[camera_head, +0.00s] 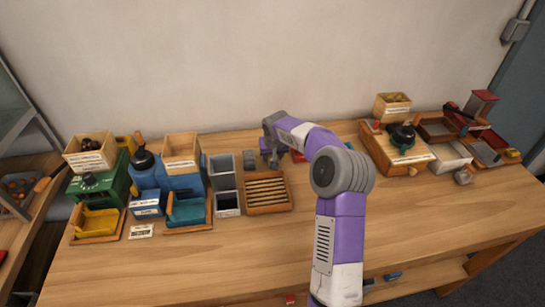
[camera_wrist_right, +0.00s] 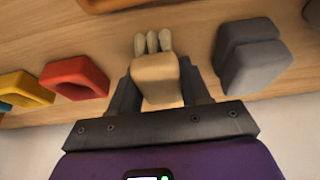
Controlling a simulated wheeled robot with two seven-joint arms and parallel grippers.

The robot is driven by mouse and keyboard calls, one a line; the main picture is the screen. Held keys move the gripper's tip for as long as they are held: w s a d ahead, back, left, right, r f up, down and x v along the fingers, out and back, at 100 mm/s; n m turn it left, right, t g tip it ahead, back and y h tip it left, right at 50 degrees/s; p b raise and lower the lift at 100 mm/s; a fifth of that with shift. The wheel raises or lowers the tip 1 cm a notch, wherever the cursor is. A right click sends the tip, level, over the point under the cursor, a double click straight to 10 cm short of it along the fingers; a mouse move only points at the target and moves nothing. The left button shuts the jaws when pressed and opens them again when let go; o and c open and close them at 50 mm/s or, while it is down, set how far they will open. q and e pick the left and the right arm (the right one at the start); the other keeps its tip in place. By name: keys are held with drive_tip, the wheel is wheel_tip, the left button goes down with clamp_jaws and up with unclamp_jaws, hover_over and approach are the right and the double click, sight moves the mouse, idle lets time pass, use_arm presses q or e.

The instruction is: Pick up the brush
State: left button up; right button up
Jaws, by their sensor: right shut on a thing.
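The brush (camera_wrist_right: 157,76) shows in the right wrist view as a pale wooden block with three light, rounded tufts on its far side. My right gripper (camera_wrist_right: 157,90) is shut on it, with one dark finger on each side of the block. The tabletop lies behind the brush; I cannot tell whether the brush still touches it. In the head view my right arm reaches to the back of the table, and the right gripper (camera_head: 268,150) is small there behind the slatted wooden tray. The brush cannot be made out in that view. My left gripper is not in view.
A red piece (camera_wrist_right: 75,78), a yellow piece (camera_wrist_right: 25,87) and a grey block (camera_wrist_right: 250,57) lie beside the gripper. The slatted tray (camera_head: 267,208) and grey bins (camera_head: 227,204) stand in front. Green and blue stations fill the left. The table front is clear.

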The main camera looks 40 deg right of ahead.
wheel_tip(320, 180, up, 10)
drive_tip(key=p, duration=0.3)
